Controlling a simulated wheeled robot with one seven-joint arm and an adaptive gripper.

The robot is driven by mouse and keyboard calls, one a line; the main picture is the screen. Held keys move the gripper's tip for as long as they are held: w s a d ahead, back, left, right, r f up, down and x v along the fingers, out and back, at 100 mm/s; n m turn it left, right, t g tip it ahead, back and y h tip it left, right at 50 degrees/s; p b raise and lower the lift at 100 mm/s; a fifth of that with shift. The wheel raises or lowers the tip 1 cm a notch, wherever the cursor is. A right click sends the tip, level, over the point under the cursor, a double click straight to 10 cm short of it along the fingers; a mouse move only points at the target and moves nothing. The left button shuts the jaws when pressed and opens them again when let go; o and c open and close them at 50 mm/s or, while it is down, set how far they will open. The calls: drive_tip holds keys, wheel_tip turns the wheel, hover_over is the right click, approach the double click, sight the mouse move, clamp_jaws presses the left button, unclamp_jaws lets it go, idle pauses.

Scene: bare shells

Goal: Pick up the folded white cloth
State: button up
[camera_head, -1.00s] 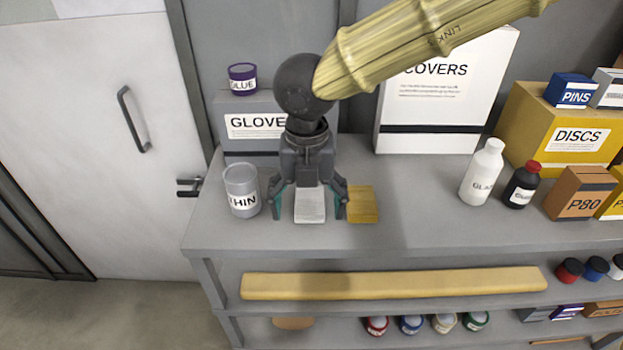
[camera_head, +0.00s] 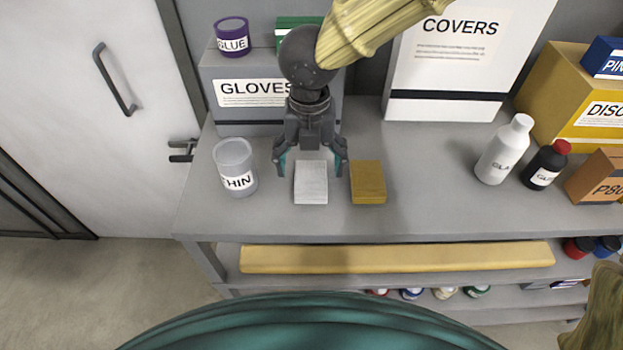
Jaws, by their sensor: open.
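The folded white cloth (camera_head: 311,184) lies flat on the grey top shelf, a small pale block shape near the front edge. My gripper (camera_head: 311,170) is open and points down, with its two teal-tipped fingers apart. The fingers are at the back end of the cloth, one to its left and one to its right. Nothing is between them that I can see being held. I cannot tell how high the fingertips are above the shelf. The cloth's back edge is close to the gripper's underside.
A yellow-brown block (camera_head: 368,182) lies just right of the cloth, close to the right finger. A grey THIN can (camera_head: 235,168) stands to the left. The GLOVES box (camera_head: 228,115) is behind my gripper. White and dark bottles (camera_head: 504,150) stand farther right. Shelf (camera_head: 430,205) between is clear.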

sight(311, 178)
drive_tip(key=shift+w+f+p, duration=0.5)
drive_tip(key=shift+w+f, duration=0.5)
drive_tip(key=shift+f, duration=0.25)
drive_tip(key=shift+s+d+f+p, duration=0.1)
drive_tip(key=shift+s+f+p, duration=0.1)
drive_tip(key=shift+f, duration=0.3)
drive_tip(key=shift+s+f+p, duration=0.15)
drive_tip(key=shift+s+f, duration=0.05)
drive_tip(key=shift+f, duration=0.3)
drive_tip(key=shift+s+f, duration=0.2)
drive_tip(key=shift+s, duration=0.1)
drive_tip(key=shift+f, duration=0.3)
drive_tip(key=shift+w+f, duration=0.3)
drive_tip(key=shift+w, duration=0.1)
drive_tip(key=shift+s+r, duration=0.15)
drive_tip(key=shift+s, duration=0.15)
drive_tip(key=c, duration=1.1)
